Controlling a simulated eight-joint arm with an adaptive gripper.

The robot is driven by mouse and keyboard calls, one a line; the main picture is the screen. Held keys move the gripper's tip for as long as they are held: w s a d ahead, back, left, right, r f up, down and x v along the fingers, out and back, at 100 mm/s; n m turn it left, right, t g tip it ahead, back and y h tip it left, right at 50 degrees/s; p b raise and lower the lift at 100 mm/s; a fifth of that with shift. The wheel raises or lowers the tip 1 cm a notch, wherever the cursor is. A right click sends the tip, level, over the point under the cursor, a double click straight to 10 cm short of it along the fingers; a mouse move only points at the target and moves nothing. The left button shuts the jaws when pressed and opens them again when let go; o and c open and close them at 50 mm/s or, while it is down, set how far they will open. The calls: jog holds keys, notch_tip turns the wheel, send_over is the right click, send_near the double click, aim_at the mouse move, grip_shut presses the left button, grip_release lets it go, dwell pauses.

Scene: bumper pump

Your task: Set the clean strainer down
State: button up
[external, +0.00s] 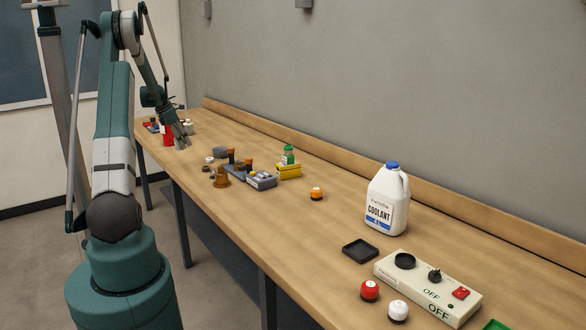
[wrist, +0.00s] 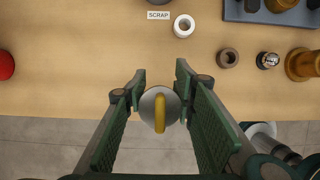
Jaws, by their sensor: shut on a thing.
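My gripper (wrist: 159,105) is shut on a round grey piece with a yellow bar across its top, which I take to be the strainer (wrist: 146,108). The strainer sits between the fingertips, near the bench's front edge in the wrist view. In the external view my gripper (external: 183,142) is over the far part of the bench, and the strainer is too small to make out there.
The wooden bench (wrist: 90,85) has clear space left of the SCRAP label (wrist: 158,15). A white ring (wrist: 184,26), a brown ring (wrist: 228,58), a brass part (wrist: 303,64) and a dark tray (wrist: 265,13) lie right. A red round object (wrist: 5,65) is at left.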

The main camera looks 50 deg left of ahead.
jog(key=shift+f, duration=2.55)
jog(key=shift+f, duration=0.15)
jog(key=shift+f+b, duration=0.4)
jog(key=shift+f, duration=1.35)
jog(key=shift+f, duration=0.15)
jog(key=o, duration=0.9)
jog(key=p+v, duration=0.1)
jog(key=v, duration=1.1)
jog(key=shift+r, duration=0.25)
